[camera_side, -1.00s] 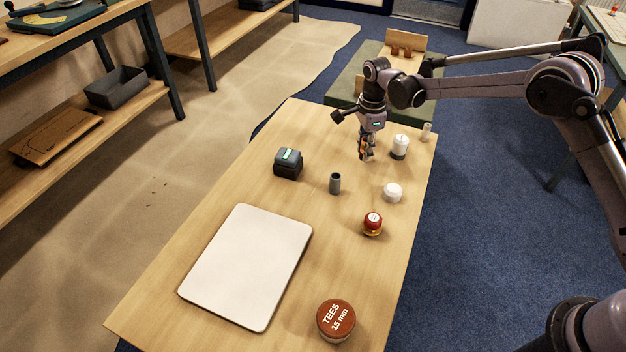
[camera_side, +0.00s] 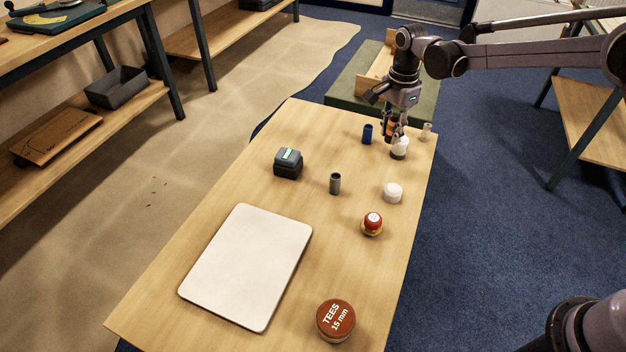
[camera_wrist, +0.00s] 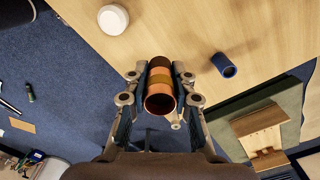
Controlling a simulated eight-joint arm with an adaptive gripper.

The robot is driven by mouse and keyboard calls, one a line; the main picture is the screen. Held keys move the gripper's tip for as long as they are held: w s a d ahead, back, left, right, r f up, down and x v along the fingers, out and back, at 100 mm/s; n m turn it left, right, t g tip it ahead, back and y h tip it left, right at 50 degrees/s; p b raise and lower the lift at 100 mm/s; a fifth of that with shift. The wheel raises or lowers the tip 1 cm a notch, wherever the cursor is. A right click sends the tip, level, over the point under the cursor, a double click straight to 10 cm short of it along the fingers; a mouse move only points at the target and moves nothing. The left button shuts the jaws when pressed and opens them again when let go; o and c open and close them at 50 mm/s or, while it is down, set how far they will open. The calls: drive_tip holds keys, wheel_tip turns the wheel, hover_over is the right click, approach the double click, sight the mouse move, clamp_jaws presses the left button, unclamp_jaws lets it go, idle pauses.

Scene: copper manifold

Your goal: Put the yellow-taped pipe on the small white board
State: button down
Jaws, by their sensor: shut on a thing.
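My gripper (camera_side: 393,132) is at the far end of the wooden table, close to a white-topped jar in the side view. In the wrist view, my gripper (camera_wrist: 160,98) is shut on a copper pipe (camera_wrist: 160,103) with a yellowish band (camera_wrist: 160,78) around it. The pipe's open end faces the camera. In the side view the fingers partly hide the pipe (camera_side: 392,127). The white board (camera_side: 245,266) lies flat and bare on the near left of the table, well away from my gripper. It is not in the wrist view.
A blue tube (camera_side: 367,133), white-topped jar (camera_side: 399,149) and small pale cylinder (camera_side: 427,131) stand near my gripper. Between it and the board are a dark box (camera_side: 288,163), grey tube (camera_side: 335,183), white cap (camera_side: 393,192) and red button (camera_side: 372,222). A tees tin (camera_side: 336,318) stands near right.

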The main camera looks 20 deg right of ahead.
drive_tip(key=s+a+n, duration=0.3)
drive_tip(key=a+n, duration=0.5)
drive_tip(key=a, duration=0.9)
drive_tip(key=n, duration=0.6)
hover_over(248, 259)
drive_tip(key=f, duration=0.5)
drive_tip(key=shift+w+d+f, duration=0.1)
drive_tip(key=shift+d+f, duration=0.1)
drive_tip(key=shift+d, duration=0.15)
drive_tip(key=shift+a+f, duration=0.3)
drive_tip(key=shift+a, duration=0.05)
drive_tip(key=shift+f, duration=1.95)
drive_tip(key=shift+f, duration=0.15)
drive_tip(key=c, duration=1.1)
unclamp_jaws()
